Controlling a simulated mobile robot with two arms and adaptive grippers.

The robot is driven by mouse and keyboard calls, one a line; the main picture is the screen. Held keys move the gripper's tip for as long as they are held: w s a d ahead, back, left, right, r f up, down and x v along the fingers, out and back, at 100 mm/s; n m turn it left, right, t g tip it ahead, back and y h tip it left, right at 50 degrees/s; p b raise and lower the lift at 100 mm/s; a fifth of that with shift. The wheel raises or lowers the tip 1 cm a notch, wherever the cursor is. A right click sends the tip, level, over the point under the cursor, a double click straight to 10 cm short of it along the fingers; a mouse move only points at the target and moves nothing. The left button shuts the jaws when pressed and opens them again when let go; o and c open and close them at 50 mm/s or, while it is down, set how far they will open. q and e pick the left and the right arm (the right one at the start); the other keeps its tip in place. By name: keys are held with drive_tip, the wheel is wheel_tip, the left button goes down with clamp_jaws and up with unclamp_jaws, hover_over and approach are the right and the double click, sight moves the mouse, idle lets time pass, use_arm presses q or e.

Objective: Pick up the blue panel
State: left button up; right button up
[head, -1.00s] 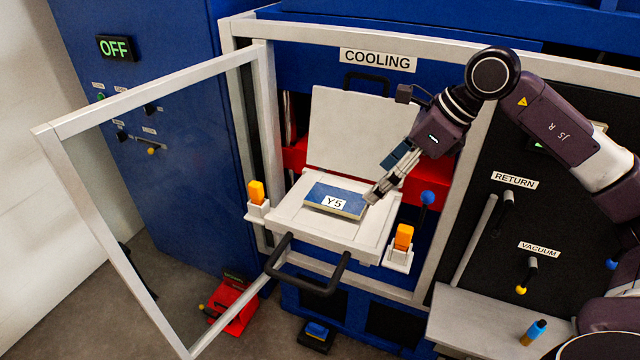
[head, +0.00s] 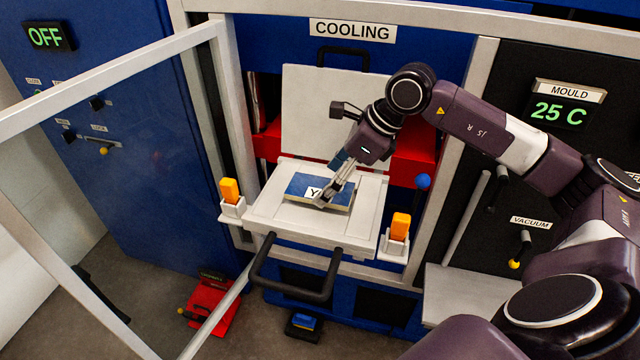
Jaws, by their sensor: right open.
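The blue panel (head: 303,184) lies flat on the white tray (head: 268,214) under the COOLING sign. It carries a white label, of which only the "Y" shows now. My right gripper (head: 324,200) is open, with its fingers over the right part of the panel, hiding some of the label. I cannot tell whether the fingers touch the panel. My left gripper is not in view.
A white lid (head: 338,110) stands upright behind the tray. Orange-topped clamps (head: 230,192) and (head: 400,228) flank the tray. A black handle (head: 294,290) juts out in front. The framed glass door (head: 110,170) stands open at left.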

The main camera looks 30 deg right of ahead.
drive_tip(key=shift+w+a+f, duration=0.2)
drive_tip(key=shift+w+f, duration=0.05)
drive_tip(key=shift+f, duration=0.3)
drive_tip(key=c, duration=1.3)
drive_tip(key=shift+r, duration=0.15)
